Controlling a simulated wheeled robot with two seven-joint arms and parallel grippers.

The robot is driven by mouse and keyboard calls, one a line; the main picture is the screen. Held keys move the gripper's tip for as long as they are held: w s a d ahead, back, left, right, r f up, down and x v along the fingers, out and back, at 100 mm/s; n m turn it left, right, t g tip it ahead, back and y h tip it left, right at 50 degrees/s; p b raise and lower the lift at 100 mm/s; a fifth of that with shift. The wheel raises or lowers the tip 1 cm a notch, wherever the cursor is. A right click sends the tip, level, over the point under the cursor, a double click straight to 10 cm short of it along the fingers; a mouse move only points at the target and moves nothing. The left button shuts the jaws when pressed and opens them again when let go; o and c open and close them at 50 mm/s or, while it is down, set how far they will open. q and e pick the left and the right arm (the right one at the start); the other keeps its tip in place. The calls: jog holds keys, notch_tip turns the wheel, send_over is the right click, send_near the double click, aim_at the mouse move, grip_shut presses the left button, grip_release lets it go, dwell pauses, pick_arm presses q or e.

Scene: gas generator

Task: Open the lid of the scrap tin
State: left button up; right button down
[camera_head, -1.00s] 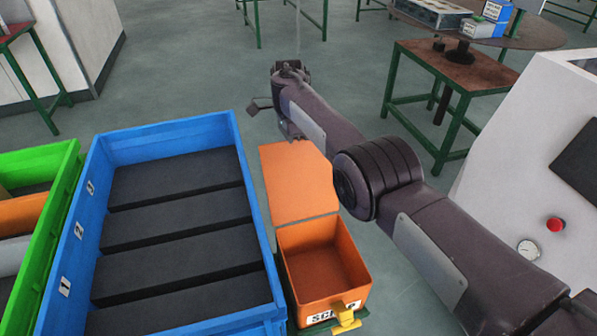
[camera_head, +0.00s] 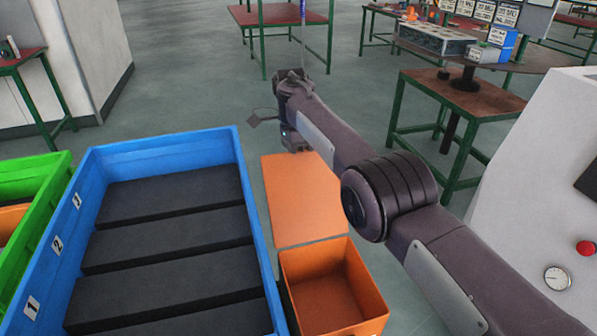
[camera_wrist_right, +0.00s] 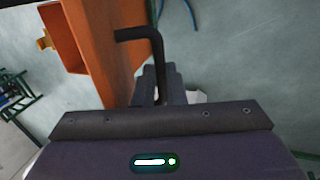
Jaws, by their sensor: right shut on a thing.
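The orange scrap tin (camera_head: 335,290) stands right of the blue crate, its hollow inside visible from above. Its orange lid (camera_head: 300,205) is swung open and lies back beyond the tin's far edge. My right gripper (camera_head: 293,142) is at the lid's far end, with its fingers mostly hidden by my own arm. In the right wrist view the gripper (camera_wrist_right: 163,85) is shut on a black bent handle (camera_wrist_right: 152,38), which overlaps the orange lid (camera_wrist_right: 105,45). Whether the handle is fixed to the lid is hard to tell. My left gripper is out of view.
A blue crate (camera_head: 250,215) with dark compartments stands close left of the tin, and a green crate (camera_head: 55,185) beyond it. A pale machine with a red button (camera_head: 586,248) is at the right. Clear floor (camera_head: 190,85) lies behind.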

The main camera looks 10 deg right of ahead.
jog(key=c, duration=1.5)
grip_release()
jog(key=shift+s+f, duration=0.15)
jog(key=shift+f, duration=0.5)
jog(key=shift+r, duration=0.5)
notch_tip(320, 180, up, 20)
jog(key=p, duration=1.5)
jog(key=shift+w+r+p, duration=0.15)
jog(key=shift+w+p, duration=0.1)
jog(key=shift+p, duration=0.05)
